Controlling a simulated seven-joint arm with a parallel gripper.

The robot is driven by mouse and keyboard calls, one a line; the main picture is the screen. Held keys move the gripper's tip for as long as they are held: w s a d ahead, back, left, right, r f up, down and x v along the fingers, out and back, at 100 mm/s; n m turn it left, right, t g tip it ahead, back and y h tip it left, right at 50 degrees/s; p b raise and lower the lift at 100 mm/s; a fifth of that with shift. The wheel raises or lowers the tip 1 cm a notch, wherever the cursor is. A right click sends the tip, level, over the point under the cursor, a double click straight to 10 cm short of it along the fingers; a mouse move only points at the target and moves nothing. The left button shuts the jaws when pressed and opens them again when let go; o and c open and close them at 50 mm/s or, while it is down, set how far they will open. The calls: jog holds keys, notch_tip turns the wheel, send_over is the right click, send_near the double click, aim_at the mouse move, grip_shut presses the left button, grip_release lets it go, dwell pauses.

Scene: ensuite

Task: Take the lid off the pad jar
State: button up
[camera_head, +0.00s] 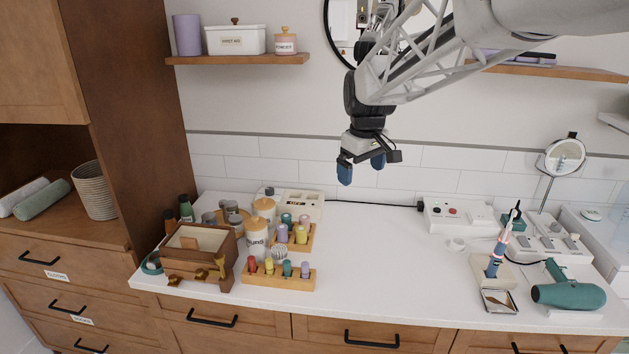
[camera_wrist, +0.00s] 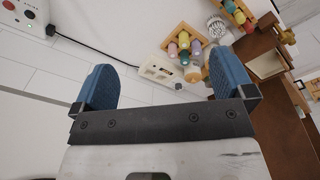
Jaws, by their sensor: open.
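Two white jars with round tan lids stand among the items on the left of the counter in the head view. The front jar (camera_head: 257,247) carries a dark label too small to read surely; its lid (camera_head: 256,225) is on. The other lidded jar (camera_head: 264,207) is just behind it, partly hidden. I cannot tell which is the pad jar. My gripper (camera_head: 361,166) is open and empty, high above the counter, to the right of both jars and apart from them. Its blue fingers also show in the wrist view (camera_wrist: 163,88), where the right finger hides part of the cluttered area.
Around the jars stand a wooden box (camera_head: 200,250), a front rack of small bottles (camera_head: 278,279), another bottle rack (camera_head: 296,237) and a white device (camera_head: 302,203). The counter's middle (camera_head: 385,255) is clear. A hair dryer (camera_head: 569,290) lies at right. A shelf (camera_head: 240,59) hangs upper left.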

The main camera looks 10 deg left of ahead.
jog(key=w+a+f+n, duration=0.2)
jog(key=w+a+f, duration=0.1)
jog(key=w+a, duration=0.4)
jog(key=w+a+f+n, duration=0.2)
jog(key=w+a+f, duration=0.1)
jog(key=w+a, duration=0.35)
jog(key=n+g, duration=0.1)
jog(key=n, duration=0.3)
send_over(264, 198)
jog(key=f, duration=1)
jog(key=shift+d+f, duration=0.3)
jog(key=shift+f, duration=0.05)
jog(key=shift+a+f, duration=0.25)
jog(key=shift+a, duration=0.05)
jog(key=shift+f, duration=1.25)
jog(key=shift+f, duration=0.1)
jog(key=shift+w+f, duration=0.1)
jog(key=shift+f, duration=2.4)
jog(key=shift+c, duration=0.2)
